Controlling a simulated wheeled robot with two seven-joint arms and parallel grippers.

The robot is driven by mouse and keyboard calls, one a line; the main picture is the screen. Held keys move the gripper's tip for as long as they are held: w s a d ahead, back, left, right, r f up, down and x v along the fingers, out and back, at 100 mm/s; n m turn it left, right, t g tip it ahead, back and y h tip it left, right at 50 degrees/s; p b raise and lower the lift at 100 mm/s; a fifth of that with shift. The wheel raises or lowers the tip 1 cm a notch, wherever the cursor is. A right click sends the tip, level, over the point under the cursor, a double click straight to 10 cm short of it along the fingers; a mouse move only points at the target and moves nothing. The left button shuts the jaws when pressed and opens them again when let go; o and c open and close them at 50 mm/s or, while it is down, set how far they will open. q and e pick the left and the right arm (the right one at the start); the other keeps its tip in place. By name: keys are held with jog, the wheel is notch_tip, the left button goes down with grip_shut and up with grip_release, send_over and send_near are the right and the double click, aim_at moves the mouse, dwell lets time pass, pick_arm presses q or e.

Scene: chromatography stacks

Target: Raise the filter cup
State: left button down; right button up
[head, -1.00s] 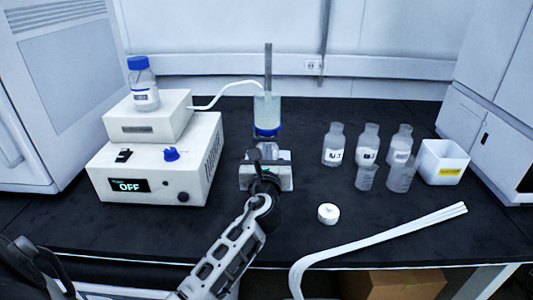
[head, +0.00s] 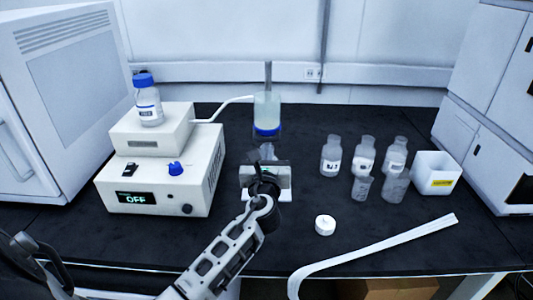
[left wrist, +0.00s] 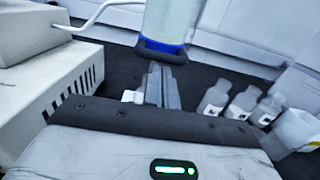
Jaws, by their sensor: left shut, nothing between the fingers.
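The filter cup (head: 267,108) is a clear, pale cylinder with a blue collar at its lower end. It stands upright on a stand with a grey vertical rod, and it also shows in the left wrist view (left wrist: 169,22). My left gripper (head: 258,168) is shut and empty, in front of the stand and below the cup in the head view. In the left wrist view its fingers (left wrist: 161,85) are together, just below the blue collar. I cannot tell whether they touch it. The arm hides part of the stand base (head: 246,194). My right gripper is not in view.
A white control box (head: 160,175) reading OFF stands at left, with a blue-capped bottle (head: 149,108) above it. Several small bottles (head: 331,156) and a white bin (head: 435,173) stand at right. A white cap (head: 325,225) and white tubing (head: 375,245) lie in front.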

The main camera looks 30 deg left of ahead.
pick_arm(q)
jog(key=s+d+f+b, duration=0.2)
jog(key=s+d+f, duration=0.2)
jog(key=s, duration=0.5)
jog(key=shift+d, duration=0.8)
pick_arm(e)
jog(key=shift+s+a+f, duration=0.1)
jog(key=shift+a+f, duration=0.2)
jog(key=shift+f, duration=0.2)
pick_arm(q)
jog(key=shift+s+f, duration=0.1)
jog(key=shift+f, duration=0.05)
